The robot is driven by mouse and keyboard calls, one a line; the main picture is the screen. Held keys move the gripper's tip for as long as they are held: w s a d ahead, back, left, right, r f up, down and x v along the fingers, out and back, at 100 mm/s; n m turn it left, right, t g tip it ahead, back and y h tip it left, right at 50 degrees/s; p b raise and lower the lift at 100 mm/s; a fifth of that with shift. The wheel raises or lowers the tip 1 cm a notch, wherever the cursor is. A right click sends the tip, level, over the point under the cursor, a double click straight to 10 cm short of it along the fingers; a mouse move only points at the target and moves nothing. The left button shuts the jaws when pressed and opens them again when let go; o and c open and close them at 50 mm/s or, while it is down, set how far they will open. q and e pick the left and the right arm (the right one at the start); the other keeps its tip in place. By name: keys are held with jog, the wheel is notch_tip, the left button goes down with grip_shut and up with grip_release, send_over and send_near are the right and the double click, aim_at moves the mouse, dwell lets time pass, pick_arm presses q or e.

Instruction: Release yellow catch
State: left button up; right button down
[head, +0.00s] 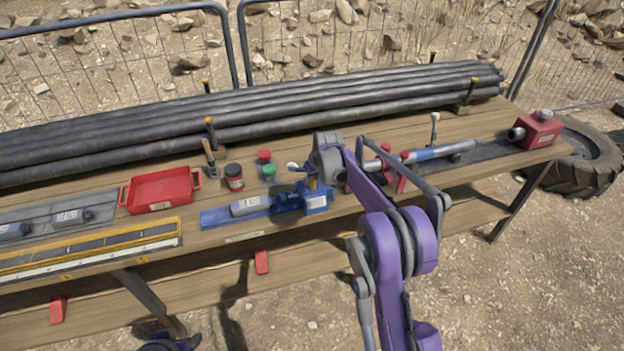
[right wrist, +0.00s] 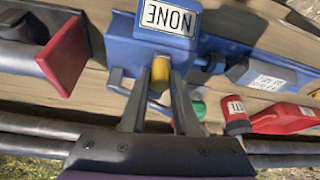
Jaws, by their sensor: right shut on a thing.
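The blue block (head: 316,197) sits on the wooden bench at the end of a blue rail. It also shows in the right wrist view (right wrist: 150,45), with a white label reading NONE. The yellow catch (right wrist: 159,70) sticks out below that label. My right gripper (right wrist: 160,80) has its two dark fingers on either side of the catch and is shut on it. In the head view, my purple right arm reaches in from the lower right, and its wrist hides most of the fingers. The catch shows only as a small yellow spot there (head: 312,184).
A red tray (head: 160,190), red jar (head: 234,178) and green-capped jar (head: 269,173) stand nearby. Red supports carry a long rod toward a red box (head: 538,130). Dark pipes (head: 250,110) line the back.

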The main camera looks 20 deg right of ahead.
jog(key=shift+s+f, duration=0.25)
jog(key=shift+s, duration=0.5)
jog(key=shift+s+r+b, duration=0.2)
jog(key=shift+s+b, duration=0.1)
jog(key=shift+s, duration=0.15)
jog(key=shift+w, duration=0.1)
jog(key=c, duration=0.9)
grip_release()
jog(key=shift+o, duration=1.2)
jog(key=shift+r, duration=0.1)
jog(key=a+v, duration=0.1)
jog(key=v, duration=0.9)
jog(key=shift+d+r, duration=0.35)
jog(key=shift+d, duration=0.15)
jog(key=shift+s, duration=0.3)
